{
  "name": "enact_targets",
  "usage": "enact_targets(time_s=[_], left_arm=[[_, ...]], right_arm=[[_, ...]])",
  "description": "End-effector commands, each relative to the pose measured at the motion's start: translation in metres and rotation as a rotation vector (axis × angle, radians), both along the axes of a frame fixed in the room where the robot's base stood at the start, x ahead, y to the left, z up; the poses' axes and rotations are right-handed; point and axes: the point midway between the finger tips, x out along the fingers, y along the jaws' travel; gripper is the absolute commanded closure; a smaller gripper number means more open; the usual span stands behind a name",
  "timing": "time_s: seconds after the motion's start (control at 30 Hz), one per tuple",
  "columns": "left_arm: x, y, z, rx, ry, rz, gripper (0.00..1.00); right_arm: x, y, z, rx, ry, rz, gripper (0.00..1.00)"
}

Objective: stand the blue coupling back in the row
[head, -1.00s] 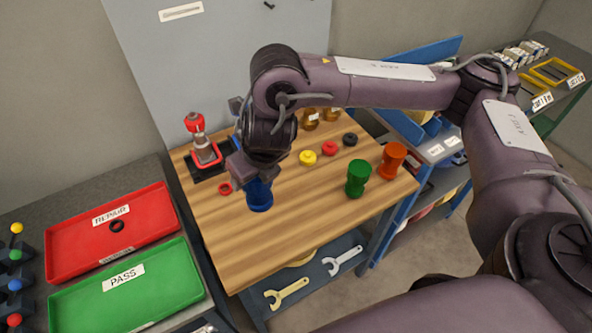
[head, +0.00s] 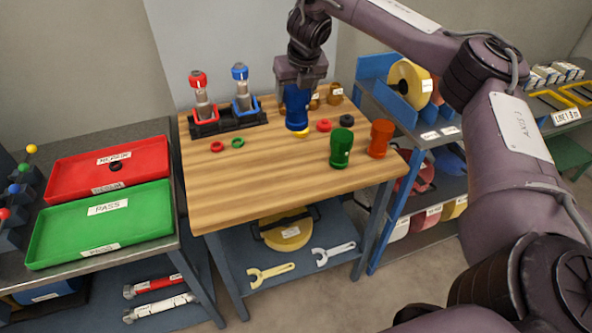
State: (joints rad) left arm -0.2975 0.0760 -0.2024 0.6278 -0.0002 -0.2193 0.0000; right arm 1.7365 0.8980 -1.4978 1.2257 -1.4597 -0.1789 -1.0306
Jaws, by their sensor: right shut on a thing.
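The blue coupling (head: 297,108) is upright in my right gripper (head: 299,84), which is shut on its upper part. The coupling hangs over the back part of the wooden table (head: 255,170) and partly covers a yellow ring (head: 301,134). The green coupling (head: 341,148) and the orange coupling (head: 380,138) stand side by side to the right and nearer the front. My left gripper is not in view.
A black stand (head: 228,121) holds a red-topped and a blue-topped pump at the back left. Red, green and black rings lie about. Brown parts (head: 335,94) stand behind the gripper. The table's front left is clear.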

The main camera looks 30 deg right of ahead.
Motion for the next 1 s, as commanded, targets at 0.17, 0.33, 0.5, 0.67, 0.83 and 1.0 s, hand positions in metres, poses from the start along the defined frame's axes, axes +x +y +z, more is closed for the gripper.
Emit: enact_targets(time_s=[0.17, 0.33, 0.5, 0.67, 0.83, 1.0], left_arm=[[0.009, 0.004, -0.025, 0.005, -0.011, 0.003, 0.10], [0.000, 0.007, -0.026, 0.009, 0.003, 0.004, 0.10], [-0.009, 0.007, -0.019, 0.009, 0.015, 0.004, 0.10], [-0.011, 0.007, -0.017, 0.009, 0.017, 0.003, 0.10], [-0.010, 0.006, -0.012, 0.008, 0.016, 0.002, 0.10], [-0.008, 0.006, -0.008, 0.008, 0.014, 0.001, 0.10]], right_arm=[[-0.001, 0.000, -0.055, 0.002, 0.006, -0.002, 0.83], [-0.002, -0.001, -0.088, -0.002, 0.006, 0.000, 0.83], [-0.001, 0.000, -0.121, -0.001, 0.003, -0.001, 0.83], [0.000, 0.000, -0.137, -0.001, 0.001, 0.000, 0.83], [-0.001, 0.000, -0.157, -0.001, 0.003, 0.000, 0.83], [-0.001, 0.000, -0.179, -0.001, 0.002, -0.002, 0.83]])
